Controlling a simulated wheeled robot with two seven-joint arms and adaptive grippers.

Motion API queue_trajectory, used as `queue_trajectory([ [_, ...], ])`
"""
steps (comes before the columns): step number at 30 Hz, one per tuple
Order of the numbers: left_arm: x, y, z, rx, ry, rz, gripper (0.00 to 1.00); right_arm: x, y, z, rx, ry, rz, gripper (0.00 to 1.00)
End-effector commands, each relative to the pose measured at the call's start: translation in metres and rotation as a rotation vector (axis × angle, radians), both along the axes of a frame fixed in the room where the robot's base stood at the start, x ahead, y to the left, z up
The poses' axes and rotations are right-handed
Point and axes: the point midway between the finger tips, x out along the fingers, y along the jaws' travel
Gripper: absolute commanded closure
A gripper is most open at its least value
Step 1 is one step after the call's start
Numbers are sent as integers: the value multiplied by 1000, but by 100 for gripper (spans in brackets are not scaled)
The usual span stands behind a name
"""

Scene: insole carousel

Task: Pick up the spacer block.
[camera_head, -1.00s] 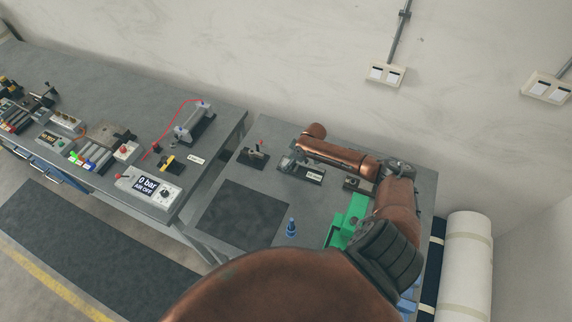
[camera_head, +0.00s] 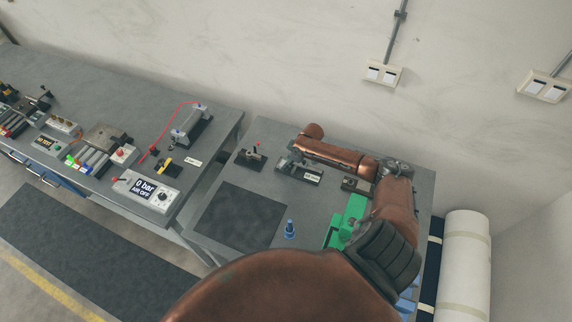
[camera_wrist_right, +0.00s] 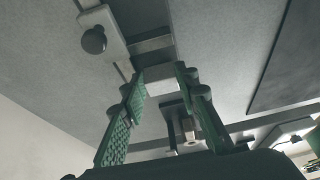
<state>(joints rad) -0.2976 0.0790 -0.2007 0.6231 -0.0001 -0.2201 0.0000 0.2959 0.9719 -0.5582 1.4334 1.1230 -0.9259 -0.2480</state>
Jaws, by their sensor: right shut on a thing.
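The spacer block (camera_wrist_right: 158,84), a light grey piece, sits between the green fingertips of my right gripper (camera_wrist_right: 160,76) in the right wrist view. The fingers are shut on it, one on each side. In the head view my right gripper (camera_head: 290,157) is small, at the end of the copper forearm, over the back part of the right bench, by a dark labelled plate (camera_head: 313,175). The block cannot be made out there. Whether it touches the surface below is unclear. My left gripper is not in view.
A toggle-like device (camera_head: 251,156) stands left of the gripper. A green fixture (camera_head: 346,218), a blue peg (camera_head: 290,230) and a dark mat (camera_head: 240,214) lie nearer. A knobbed plate (camera_wrist_right: 100,30) is close in the wrist view. The wall runs behind the bench.

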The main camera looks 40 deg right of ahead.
Motion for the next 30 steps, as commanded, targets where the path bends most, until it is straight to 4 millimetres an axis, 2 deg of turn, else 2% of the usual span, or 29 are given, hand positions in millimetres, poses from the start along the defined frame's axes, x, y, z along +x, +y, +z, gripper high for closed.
queue_trajectory([
  [7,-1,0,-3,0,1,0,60,2,0,31,-1,-7,3,100],
  [11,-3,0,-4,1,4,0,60,-16,10,50,-1,-3,5,100],
  [17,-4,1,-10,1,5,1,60,-48,31,91,-3,-2,6,100],
  [24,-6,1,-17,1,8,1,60,-91,59,112,-1,-1,4,100],
  [30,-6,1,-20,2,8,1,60,-110,73,124,-1,-2,2,100],
])
